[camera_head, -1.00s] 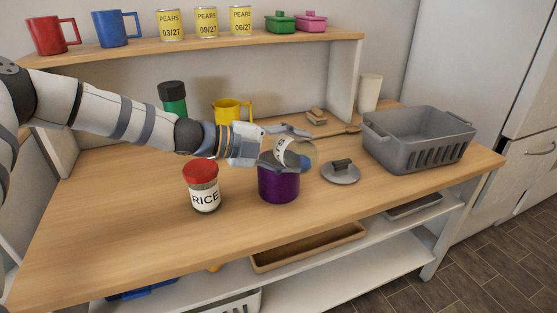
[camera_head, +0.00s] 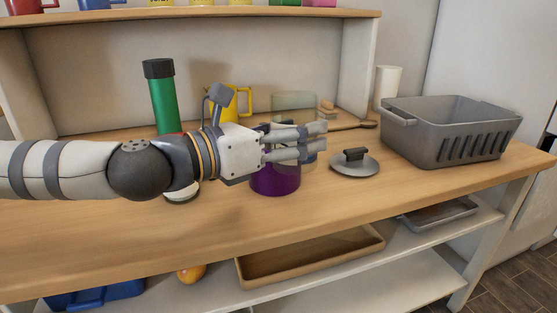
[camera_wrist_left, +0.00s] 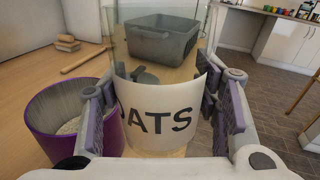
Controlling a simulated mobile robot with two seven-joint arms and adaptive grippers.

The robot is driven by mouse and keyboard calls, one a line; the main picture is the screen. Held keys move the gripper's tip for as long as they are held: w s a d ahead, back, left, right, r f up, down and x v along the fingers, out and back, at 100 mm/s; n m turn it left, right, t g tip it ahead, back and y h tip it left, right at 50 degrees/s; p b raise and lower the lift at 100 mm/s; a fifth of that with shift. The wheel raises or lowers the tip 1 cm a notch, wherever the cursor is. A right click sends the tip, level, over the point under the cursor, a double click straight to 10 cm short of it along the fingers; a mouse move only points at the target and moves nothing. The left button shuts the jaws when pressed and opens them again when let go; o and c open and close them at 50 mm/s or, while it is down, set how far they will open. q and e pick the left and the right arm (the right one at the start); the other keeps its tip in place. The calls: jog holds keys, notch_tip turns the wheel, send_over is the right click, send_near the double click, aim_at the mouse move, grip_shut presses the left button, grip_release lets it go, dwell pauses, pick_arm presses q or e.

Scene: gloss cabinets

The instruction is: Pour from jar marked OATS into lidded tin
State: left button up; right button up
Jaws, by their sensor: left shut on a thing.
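My left gripper (camera_head: 316,141) is shut around the clear glass jar marked OATS (camera_head: 294,104), which is about upright. In the left wrist view the jar (camera_wrist_left: 155,120) shows part of its label between the fingers, and its glass above the label looks empty. The purple tin (camera_head: 275,181) stands open on the worktop, partly behind the gripper. In the left wrist view the tin (camera_wrist_left: 72,122) is left of the jar, with pale contents inside. The tin's grey lid (camera_head: 354,163) lies on the worktop to its right, black knob up. My right gripper is not in view.
A grey basket (camera_head: 447,132) stands at the right. A green shaker (camera_head: 160,98), a yellow mug (camera_head: 236,100) and a white cup (camera_head: 387,84) stand at the back. My arm mostly hides the RICE jar (camera_head: 182,194). The front worktop is clear.

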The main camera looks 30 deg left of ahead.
pick_arm(q)
jog(key=shift+d+f+m+b, duration=0.15)
jog(key=shift+f+m+b, duration=0.2)
jog(key=shift+f+m, duration=0.35)
jog(key=shift+s+r+p, duration=0.1)
jog(key=shift+r+p, duration=0.3)
jog(key=shift+r, duration=0.05)
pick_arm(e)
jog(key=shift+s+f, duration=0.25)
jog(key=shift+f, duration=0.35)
pick_arm(q)
jog(key=shift+r, duration=0.1)
notch_tip(320, 180, up, 3)
jog(key=p, duration=0.2)
jog(key=shift+p, duration=0.35)
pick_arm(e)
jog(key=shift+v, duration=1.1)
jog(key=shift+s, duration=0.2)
